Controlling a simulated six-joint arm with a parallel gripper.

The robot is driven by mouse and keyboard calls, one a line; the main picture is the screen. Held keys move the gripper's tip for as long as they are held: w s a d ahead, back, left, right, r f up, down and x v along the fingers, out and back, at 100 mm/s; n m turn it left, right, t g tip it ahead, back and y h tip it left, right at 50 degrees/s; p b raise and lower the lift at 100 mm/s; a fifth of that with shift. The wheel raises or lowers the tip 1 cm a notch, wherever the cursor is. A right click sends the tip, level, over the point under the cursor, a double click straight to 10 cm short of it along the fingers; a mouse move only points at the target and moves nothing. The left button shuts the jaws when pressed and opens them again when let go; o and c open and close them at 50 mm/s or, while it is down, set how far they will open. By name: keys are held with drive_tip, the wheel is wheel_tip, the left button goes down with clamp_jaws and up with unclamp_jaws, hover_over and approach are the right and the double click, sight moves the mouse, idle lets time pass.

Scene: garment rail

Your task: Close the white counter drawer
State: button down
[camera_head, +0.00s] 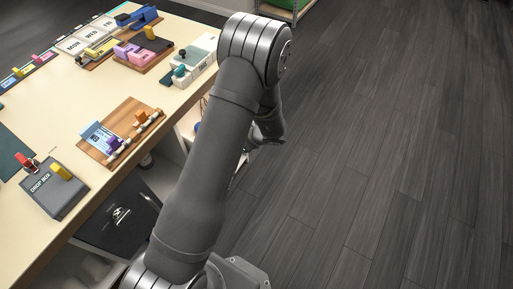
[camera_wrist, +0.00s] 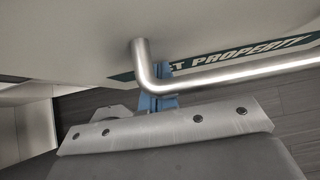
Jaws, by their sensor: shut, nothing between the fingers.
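In the wrist view a pale drawer front (camera_wrist: 70,40) fills the top, with a dark label strip (camera_wrist: 240,58) reading "...ET PROPERTY". A bent metal bar handle (camera_wrist: 235,75) stands out from it and runs off to the right. My gripper (camera_wrist: 164,98) shows as blue fingers close together beside the bend of the handle, partly covered by it; I cannot tell whether they touch it. The fingers hold nothing. In the head view the pale drawer (camera_head: 190,122) shows only in part under the counter edge.
The counter (camera_head: 105,85) holds a wooden tray (camera_head: 118,158), a dark grey box (camera_head: 56,190) and a white box (camera_head: 195,62) near its edge. A black safe (camera_head: 118,222) stands under the counter. A shelf (camera_head: 290,8) stands at the back. The dark floor (camera_head: 400,150) at right is clear.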

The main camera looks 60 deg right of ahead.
drive_tip(key=w, duration=1)
drive_tip(key=shift+w, duration=0.7)
drive_tip(key=shift+r, duration=0.1)
drive_tip(key=shift+s+d, duration=0.1)
drive_tip(key=shift+s, duration=0.35)
drive_tip(key=v, duration=0.4)
drive_tip(key=s+f+v, duration=0.1)
drive_tip(key=v, duration=0.3)
drive_tip(key=s+f+v, duration=0.1)
drive_tip(key=v, duration=0.3)
drive_tip(key=shift+s+r, duration=0.2)
drive_tip(key=shift+w+f, duration=0.1)
